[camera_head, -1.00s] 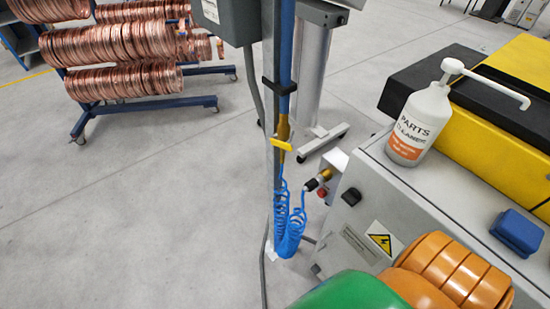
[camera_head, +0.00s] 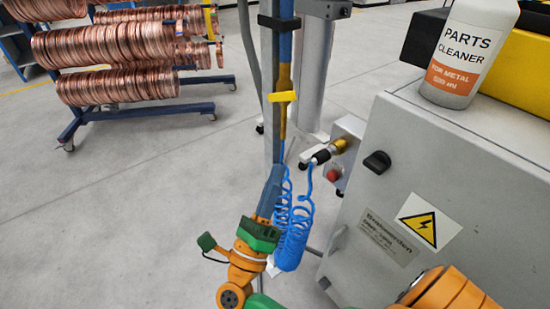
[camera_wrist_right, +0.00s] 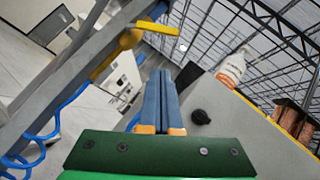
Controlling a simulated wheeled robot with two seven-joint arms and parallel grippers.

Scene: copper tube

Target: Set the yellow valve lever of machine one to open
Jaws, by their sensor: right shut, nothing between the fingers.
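The yellow valve lever (camera_head: 283,96) is on the brass-coloured valve (camera_head: 285,75) of the vertical blue pipe. The lever lies roughly crosswise to the pipe, and it also shows near the top of the right wrist view (camera_wrist_right: 155,27). My right gripper (camera_head: 276,172) is below the lever in the head view, with its blue-grey fingers pointing up. The fingers also show in the middle of the right wrist view (camera_wrist_right: 160,75), closed together and empty. They are apart from the lever. My left gripper is out of view.
A coiled blue hose (camera_head: 293,230) hangs beside the post. A grey machine cabinet (camera_head: 395,150) with a black knob (camera_head: 377,162) stands at right, and a parts cleaner bottle (camera_head: 466,55) is on top. A rack of copper coils (camera_head: 120,60) stands at left over open floor.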

